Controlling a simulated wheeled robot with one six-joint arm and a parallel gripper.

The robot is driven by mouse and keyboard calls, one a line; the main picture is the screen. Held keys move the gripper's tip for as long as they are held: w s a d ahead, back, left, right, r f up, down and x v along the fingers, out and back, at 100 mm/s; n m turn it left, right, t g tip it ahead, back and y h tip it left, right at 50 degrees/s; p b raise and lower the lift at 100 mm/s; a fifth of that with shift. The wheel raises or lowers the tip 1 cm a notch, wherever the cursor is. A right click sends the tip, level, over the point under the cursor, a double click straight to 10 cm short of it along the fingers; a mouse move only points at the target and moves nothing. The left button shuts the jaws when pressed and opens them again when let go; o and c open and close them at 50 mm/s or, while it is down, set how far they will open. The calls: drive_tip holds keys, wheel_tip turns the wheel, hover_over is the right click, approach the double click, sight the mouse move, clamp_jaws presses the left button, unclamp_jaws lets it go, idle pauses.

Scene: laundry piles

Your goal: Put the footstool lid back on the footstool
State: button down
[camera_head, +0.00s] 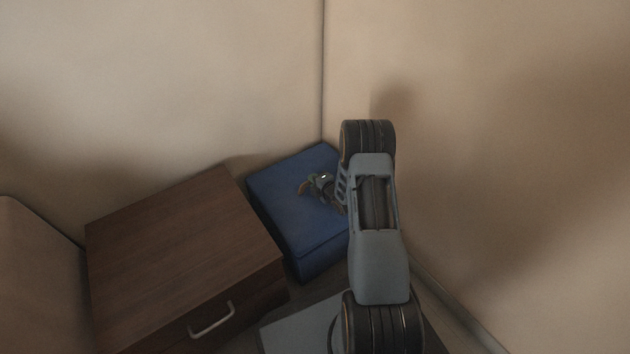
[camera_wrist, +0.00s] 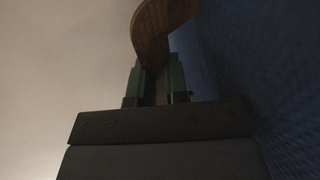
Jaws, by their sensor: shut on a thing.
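The blue footstool (camera_head: 318,262) stands in the room corner. Its blue lid (camera_head: 285,205) appears to lie on top, with a seam along the front edge; I cannot tell whether it is fully seated. My gripper (camera_head: 311,184) is above the lid's middle, partly hidden by my arm. It is shut on a brown curved strap-like piece (camera_wrist: 160,25), seen between the green fingers in the wrist view. I cannot see where this piece joins the lid. A blue textured surface (camera_wrist: 245,80), likely the lid, runs close along the right of the wrist view.
A brown wooden cabinet (camera_head: 180,255) with a metal handle (camera_head: 212,320) stands close to the left of the footstool. Beige walls (camera_head: 220,80) meet behind the footstool, and the right wall is near my arm. There is little free floor around it.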

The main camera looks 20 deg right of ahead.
drive_tip(key=c, duration=1.1)
unclamp_jaws()
drive_tip(key=shift+s+f, duration=0.1)
drive_tip(key=shift+f, duration=0.35)
drive_tip(key=shift+o, duration=0.2)
drive_tip(key=shift+s+f, duration=0.1)
drive_tip(key=shift+f, duration=0.05)
drive_tip(key=p+v, duration=0.1)
drive_tip(key=v, duration=0.3)
drive_tip(key=p+v, duration=0.2)
drive_tip(key=v, duration=0.3)
drive_tip(key=r+p+v, duration=0.1)
drive_tip(key=p+v, duration=0.1)
drive_tip(key=v, duration=0.2)
drive_tip(key=shift+s+r, duration=0.1)
drive_tip(key=shift+r, duration=0.15)
